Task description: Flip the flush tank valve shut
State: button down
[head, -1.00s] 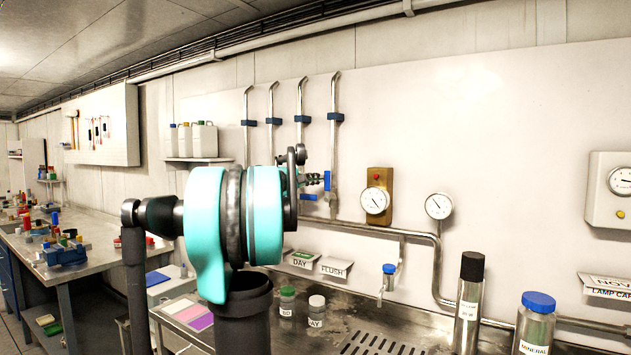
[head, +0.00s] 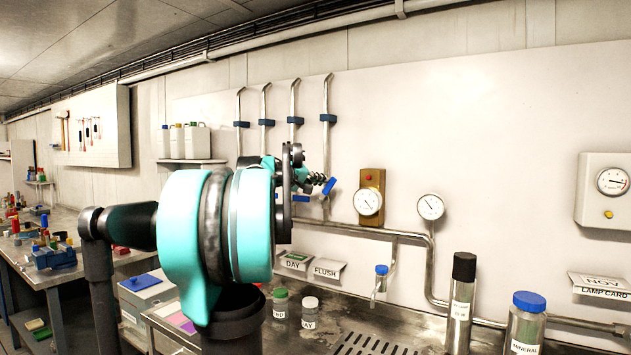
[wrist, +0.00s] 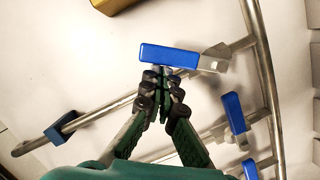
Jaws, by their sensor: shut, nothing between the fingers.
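A blue valve lever (head: 329,187) sits on the rightmost of several upright pipes in the head view and is tilted. In the wrist view the same blue lever (wrist: 168,55) lies across the picture just beyond my fingertips, with its metal stem on the right. My gripper (wrist: 161,78) is shut and empty, its tips at the lever's edge, touching or nearly so. In the head view my gripper (head: 320,179) shows small beside the lever, partly hidden by my arm. A FLUSH card (head: 327,271) stands below, next to a DAY card (head: 294,261).
Two other blue levers (wrist: 234,112) (wrist: 250,170) are on neighbouring pipes. A brass gauge box (head: 371,200) and a round gauge (head: 431,207) are right of the pipes. Jars and bottles stand on the bench (head: 420,325) below.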

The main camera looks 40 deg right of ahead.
aim_at(334, 182)
jog(key=shift+s+d+f+m+t+y, duration=0.15)
jog(key=shift+s+f+m, duration=0.05)
jog(key=shift+s+m, duration=0.35)
jog(key=shift+s+d+f+m+t+y, duration=0.1)
jog(key=shift+s+f+m+t+y, duration=0.05)
jog(key=shift+s+m, duration=0.4)
jog(key=shift+s+d+f+m+t, duration=0.15)
jog(key=shift+s+f+m, duration=0.15)
jog(key=shift+m, duration=0.3)
jog(key=shift+s+d+f+m+t, duration=0.1)
jog(key=shift+s+f+m+t, duration=0.15)
jog(key=shift+m, duration=0.35)
jog(key=shift+s+d+f+m+t+y, duration=0.15)
jog(key=shift+s+f+m+t, duration=0.25)
jog(key=shift+m, duration=0.3)
jog(key=shift+s+f+m+t+y, duration=0.2)
jog(key=shift+f+m, duration=0.3)
jog(key=shift+m, duration=0.2)
jog(key=shift+s+d+f+m+t+y, duration=0.1)
jog(key=shift+s+f+m+t+y, duration=0.15)
jog(key=shift+f+m, duration=0.35)
jog(key=shift+s+r, duration=0.1)
jog(key=shift+r, duration=0.1)
jog(key=r, duration=0.4)
jog(key=shift+a, duration=0.35)
jog(key=v, duration=0.9)
jog(key=shift+a, duration=0.2)
